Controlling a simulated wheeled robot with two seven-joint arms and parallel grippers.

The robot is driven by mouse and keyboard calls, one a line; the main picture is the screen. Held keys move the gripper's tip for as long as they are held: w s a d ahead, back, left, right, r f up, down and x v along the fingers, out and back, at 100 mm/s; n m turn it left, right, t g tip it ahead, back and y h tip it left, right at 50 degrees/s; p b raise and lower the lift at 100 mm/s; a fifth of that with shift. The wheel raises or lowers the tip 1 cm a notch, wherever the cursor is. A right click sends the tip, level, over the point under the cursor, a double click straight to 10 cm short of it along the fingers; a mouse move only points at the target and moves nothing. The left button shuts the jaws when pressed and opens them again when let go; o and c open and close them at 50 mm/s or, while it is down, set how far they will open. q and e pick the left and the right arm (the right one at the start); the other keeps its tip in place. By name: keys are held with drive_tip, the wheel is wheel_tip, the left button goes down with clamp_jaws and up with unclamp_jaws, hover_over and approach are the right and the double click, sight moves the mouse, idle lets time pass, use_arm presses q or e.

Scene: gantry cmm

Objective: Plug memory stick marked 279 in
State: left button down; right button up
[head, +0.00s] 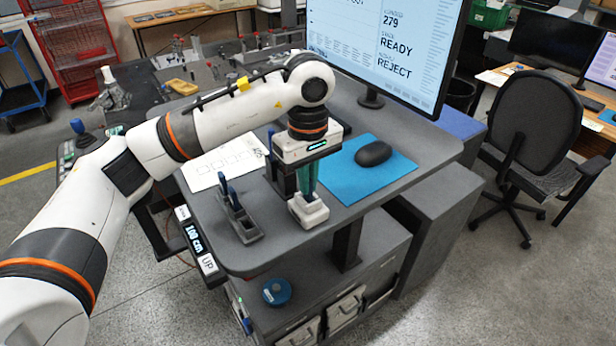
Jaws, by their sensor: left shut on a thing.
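My left gripper (306,190) points straight down over the desk and is shut on a slim teal-green thing (308,172), which looks like a memory stick; any number on it is too small to read. Its lower end is at the top of a small white-grey block (309,213) on the desk's front edge. I cannot tell whether it is seated in the block or just above it. A dark grey holder (246,232) with dark blue sticks (232,198) stands to the left. The monitor (385,45) shows 279, READY and REJECT. My right gripper is not in view.
A blue mat (350,185) with a black mouse (373,153) lies right of the gripper. A paper sheet (215,165) lies behind the holder. A blue round thing (277,291) sits on the lower shelf. An office chair (525,150) stands at right.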

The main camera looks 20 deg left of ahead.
use_arm(q)
drive_tip(key=c, duration=1.4)
unclamp_jaws()
drive_tip(key=shift+c, duration=0.2)
